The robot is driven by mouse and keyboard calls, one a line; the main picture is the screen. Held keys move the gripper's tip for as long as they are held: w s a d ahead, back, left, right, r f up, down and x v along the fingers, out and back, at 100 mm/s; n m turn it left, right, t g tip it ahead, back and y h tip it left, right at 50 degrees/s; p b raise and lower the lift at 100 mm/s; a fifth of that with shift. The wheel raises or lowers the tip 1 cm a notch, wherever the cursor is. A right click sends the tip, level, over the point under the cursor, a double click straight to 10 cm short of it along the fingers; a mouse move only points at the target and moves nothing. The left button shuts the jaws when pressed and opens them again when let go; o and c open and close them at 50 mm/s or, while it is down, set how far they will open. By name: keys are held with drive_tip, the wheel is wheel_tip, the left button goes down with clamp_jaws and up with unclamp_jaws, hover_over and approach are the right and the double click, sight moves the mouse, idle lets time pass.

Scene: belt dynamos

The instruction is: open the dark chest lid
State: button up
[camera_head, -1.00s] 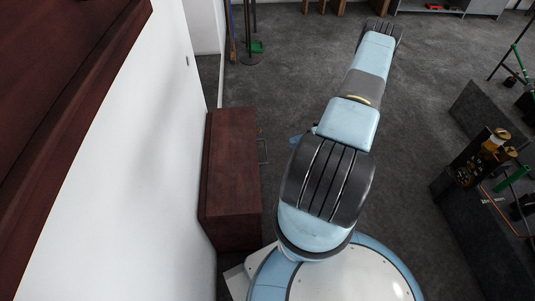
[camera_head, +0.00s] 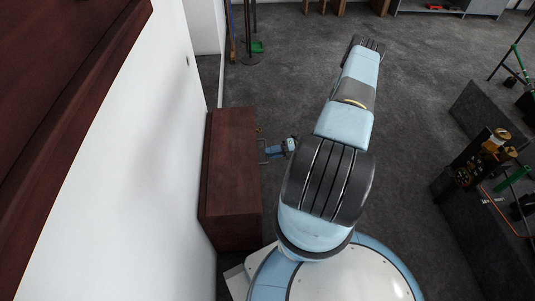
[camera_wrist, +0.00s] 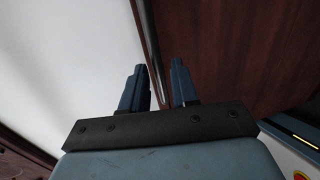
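The dark red-brown chest (camera_head: 232,170) stands against the white wall, left of my arm, with its lid closed. A thin metal handle (camera_head: 261,152) sticks out from its right side. My gripper (camera_head: 268,151) is right beside this handle; I cannot tell whether they touch. In the wrist view, the two blue fingers (camera_wrist: 159,80) are apart. A pale metallic strip runs up behind the gap between them, along the edge of the chest surface (camera_wrist: 225,50); I cannot tell if it is the handle.
The white wall (camera_head: 150,170) rises close behind the chest. A dark block with brass-coloured equipment (camera_head: 482,155) stands at the right. A stand with a green part (camera_head: 256,47) is beyond the chest. Grey carpet (camera_head: 300,70) is clear in between.

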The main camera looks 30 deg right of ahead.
drive_tip(key=shift+x, duration=1.25)
clamp_jaws()
drive_tip(key=shift+d+r, duration=0.1)
drive_tip(key=shift+d, duration=0.15)
